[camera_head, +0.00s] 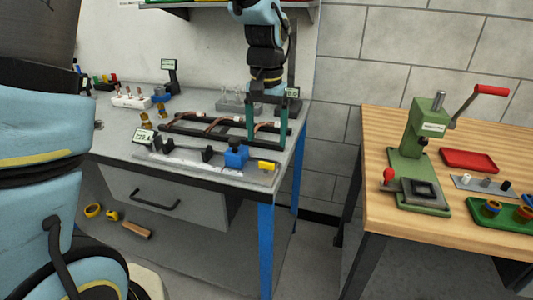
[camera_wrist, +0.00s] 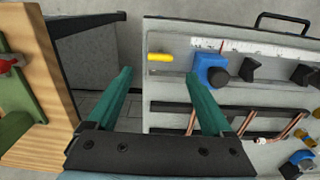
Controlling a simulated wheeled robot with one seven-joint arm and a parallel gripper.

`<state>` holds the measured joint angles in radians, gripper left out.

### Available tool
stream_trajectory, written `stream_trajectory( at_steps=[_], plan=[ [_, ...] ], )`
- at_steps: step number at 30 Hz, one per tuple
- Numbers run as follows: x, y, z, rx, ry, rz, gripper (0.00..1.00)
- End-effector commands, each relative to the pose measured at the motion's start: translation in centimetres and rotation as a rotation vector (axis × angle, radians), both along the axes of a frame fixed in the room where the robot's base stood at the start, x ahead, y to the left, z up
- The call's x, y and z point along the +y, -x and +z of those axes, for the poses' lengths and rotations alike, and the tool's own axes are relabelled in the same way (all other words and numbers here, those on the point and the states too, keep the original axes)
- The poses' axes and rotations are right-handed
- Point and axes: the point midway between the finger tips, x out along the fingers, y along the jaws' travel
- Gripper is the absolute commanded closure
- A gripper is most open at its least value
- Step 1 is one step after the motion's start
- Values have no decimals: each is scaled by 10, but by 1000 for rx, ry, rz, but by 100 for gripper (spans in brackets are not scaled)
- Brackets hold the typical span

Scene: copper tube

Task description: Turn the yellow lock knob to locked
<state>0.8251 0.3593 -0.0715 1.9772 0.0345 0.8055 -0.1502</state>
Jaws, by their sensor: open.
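The yellow lock knob (camera_head: 266,166) is a small bar at the right front end of the grey measuring fixture (camera_head: 185,161) on the grey bench. In the wrist view the knob (camera_wrist: 160,57) lies sideways, just beyond the gap between my fingertips. My gripper (camera_head: 267,142) points down over the bench, behind the knob in the head view. Its two green fingers are wide apart with nothing between them, as the wrist view (camera_wrist: 159,73) also shows. The blue block (camera_head: 236,155) with a dark knob sits left of the yellow knob. Clearance above the knob cannot be judged.
A dark rack with bent copper tubes (camera_wrist: 290,126) lies behind the fixture, close to my fingers. A small display (camera_head: 144,136) stands at its left. A wooden table (camera_head: 376,160) with a green press (camera_head: 425,130) stands to the right, across a gap.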

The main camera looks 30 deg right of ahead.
Motion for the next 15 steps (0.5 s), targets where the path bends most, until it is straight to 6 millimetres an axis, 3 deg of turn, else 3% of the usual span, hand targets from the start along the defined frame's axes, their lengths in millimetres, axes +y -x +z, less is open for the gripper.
stream_trajectory(
  at_steps=[6,15],
  plan=[
    [0,0,28,-1,1,0,15],
    [0,0,35,1,-1,0,15]
  ],
)
